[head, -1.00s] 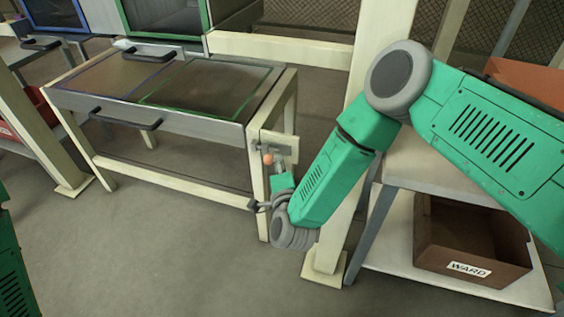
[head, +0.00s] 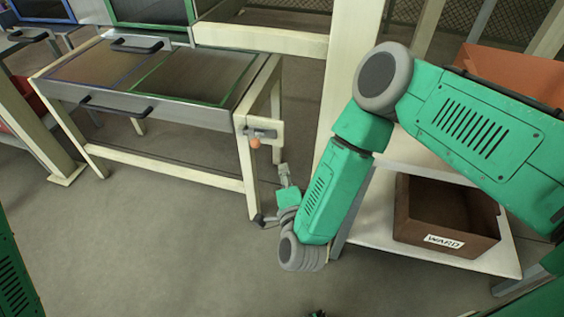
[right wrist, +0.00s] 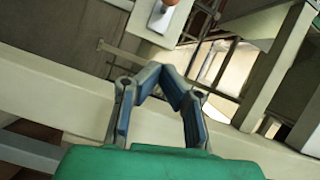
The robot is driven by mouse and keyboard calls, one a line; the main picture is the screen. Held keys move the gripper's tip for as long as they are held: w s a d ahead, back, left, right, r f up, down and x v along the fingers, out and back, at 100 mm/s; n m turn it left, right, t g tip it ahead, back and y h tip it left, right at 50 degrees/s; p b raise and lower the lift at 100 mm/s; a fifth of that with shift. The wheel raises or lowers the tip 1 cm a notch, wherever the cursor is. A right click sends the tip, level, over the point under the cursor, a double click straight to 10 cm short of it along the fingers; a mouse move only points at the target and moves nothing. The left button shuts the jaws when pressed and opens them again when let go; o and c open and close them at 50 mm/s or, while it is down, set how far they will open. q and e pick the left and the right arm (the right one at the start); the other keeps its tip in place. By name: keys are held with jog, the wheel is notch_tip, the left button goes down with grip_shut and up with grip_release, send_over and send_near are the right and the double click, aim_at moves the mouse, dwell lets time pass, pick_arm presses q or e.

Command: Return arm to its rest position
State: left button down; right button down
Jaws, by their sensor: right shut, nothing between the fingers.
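My right arm comes in from the right in the head view, bent down at its grey joint. My right gripper (head: 284,170) is small there, just right of the table's near right leg. In the right wrist view its two blue-grey fingers (right wrist: 160,70) meet at their tips, with nothing between them. An orange knob (head: 254,143) on a metal latch plate sits on the table's corner, up and left of the gripper and apart from it. My left gripper is out of the picture; only a green part of mine shows at the left edge.
A cream-framed table (head: 170,157) with blue- and green-edged panels and black handles stands left of the arm. A cream post (head: 345,80) rises behind the arm. A brown box marked WARD (head: 445,241) sits on a low shelf at right. Floor at front left is clear.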

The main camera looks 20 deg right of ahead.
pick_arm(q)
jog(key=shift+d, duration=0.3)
pick_arm(e)
jog(key=shift+d, duration=0.25)
